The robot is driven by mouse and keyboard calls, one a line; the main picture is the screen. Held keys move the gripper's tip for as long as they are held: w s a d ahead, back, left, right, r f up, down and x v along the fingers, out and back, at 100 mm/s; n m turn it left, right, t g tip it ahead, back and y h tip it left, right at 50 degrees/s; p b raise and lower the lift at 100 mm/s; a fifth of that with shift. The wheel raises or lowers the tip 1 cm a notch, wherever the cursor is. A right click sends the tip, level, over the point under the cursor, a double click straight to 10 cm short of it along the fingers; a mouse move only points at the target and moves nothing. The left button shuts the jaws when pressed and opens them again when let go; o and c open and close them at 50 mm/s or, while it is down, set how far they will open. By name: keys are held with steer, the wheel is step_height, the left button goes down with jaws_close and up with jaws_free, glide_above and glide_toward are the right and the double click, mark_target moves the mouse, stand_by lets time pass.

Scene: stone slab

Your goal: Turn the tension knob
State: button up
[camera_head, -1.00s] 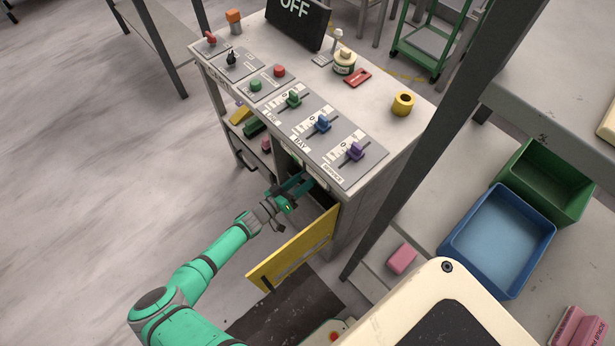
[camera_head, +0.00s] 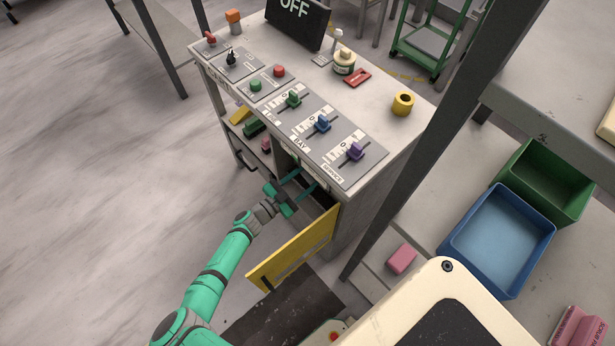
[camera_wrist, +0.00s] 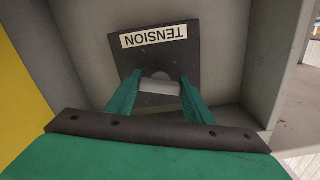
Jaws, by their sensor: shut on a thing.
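The tension knob (camera_wrist: 160,86) is a pale grey knob on a dark square plate (camera_wrist: 153,54) with an upside-down "TENSION" label in the wrist view. It sits inside the cabinet compartment. My gripper (camera_wrist: 157,88) is shut on the knob, with one green finger on each side of it. In the head view my gripper (camera_head: 302,184) reaches into the front of the cabinet (camera_head: 350,218), above the open yellow door (camera_head: 293,250). The knob is hidden in the head view.
The compartment walls (camera_wrist: 228,55) are close on both sides of my gripper. The cabinet top carries a purple switch (camera_head: 355,151), a blue switch (camera_head: 322,123), a green switch (camera_head: 293,98) and a dark "OFF" display (camera_head: 297,22). Blue and green bins (camera_head: 500,240) stand at the right.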

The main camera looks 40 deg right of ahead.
steer(key=m, duration=1)
steer(key=shift+s+d, duration=0.1)
steer(key=shift+m, duration=0.5)
steer(key=o, duration=1)
steer(key=shift+o, duration=0.2)
